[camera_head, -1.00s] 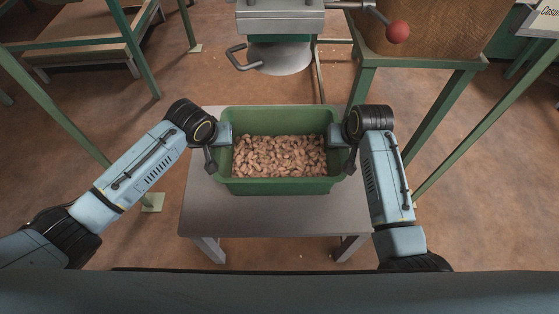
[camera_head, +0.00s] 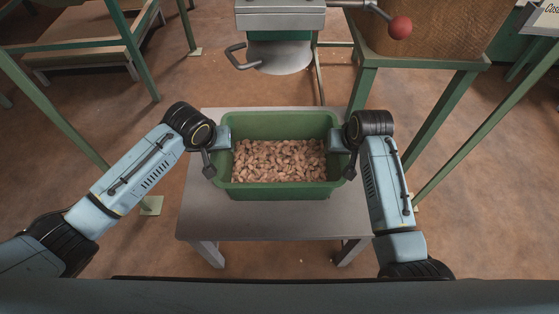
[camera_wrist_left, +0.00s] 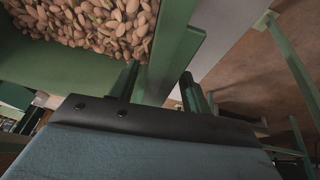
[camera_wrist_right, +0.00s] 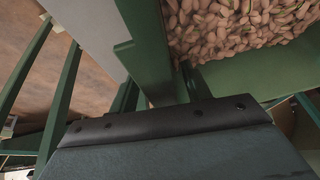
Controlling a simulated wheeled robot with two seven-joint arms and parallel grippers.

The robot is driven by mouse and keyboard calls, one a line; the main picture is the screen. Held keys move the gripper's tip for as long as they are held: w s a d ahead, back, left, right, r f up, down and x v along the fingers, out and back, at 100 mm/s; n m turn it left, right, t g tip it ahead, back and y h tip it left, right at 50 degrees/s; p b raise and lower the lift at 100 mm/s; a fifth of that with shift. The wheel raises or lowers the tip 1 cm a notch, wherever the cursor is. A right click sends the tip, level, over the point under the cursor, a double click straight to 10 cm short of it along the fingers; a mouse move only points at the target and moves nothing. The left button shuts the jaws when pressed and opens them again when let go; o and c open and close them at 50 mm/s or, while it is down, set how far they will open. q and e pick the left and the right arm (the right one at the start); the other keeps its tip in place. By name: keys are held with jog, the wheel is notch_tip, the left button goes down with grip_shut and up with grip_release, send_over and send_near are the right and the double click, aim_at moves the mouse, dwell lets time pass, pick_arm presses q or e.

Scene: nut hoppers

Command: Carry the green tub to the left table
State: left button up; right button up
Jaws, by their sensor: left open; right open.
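The green tub (camera_head: 280,191), filled with pale brown nuts (camera_head: 280,160), stands upright on a small grey metal table (camera_head: 275,220). My left gripper (camera_head: 228,139) is at the tub's left end wall and my right gripper (camera_head: 338,140) at its right end wall. Both are open. In the left wrist view, the left fingers (camera_wrist_left: 160,85) lie on either side of the tub's rim (camera_wrist_left: 178,55). In the right wrist view, the right fingers (camera_wrist_right: 155,90) straddle the opposite rim (camera_wrist_right: 140,45). Any contact with the walls cannot be told.
A machine with a spout (camera_head: 280,50) and a red-knobbed lever (camera_head: 400,27) stands behind the table. A wooden hopper on a green frame (camera_head: 440,120) is at the back right. A low wooden table (camera_head: 90,55) is at the back left. Brown floor is open left of the metal table.

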pick_arm(q)
jog(key=v, duration=1)
jog(key=shift+s+a+r, duration=0.1)
jog(key=shift+r, duration=0.35)
pick_arm(e)
jog(key=shift+s+r, duration=0.15)
jog(key=shift+r, duration=0.35)
jog(key=v, duration=1.1)
jog(key=shift+s+d, duration=0.1)
jog(key=shift+f, duration=0.1)
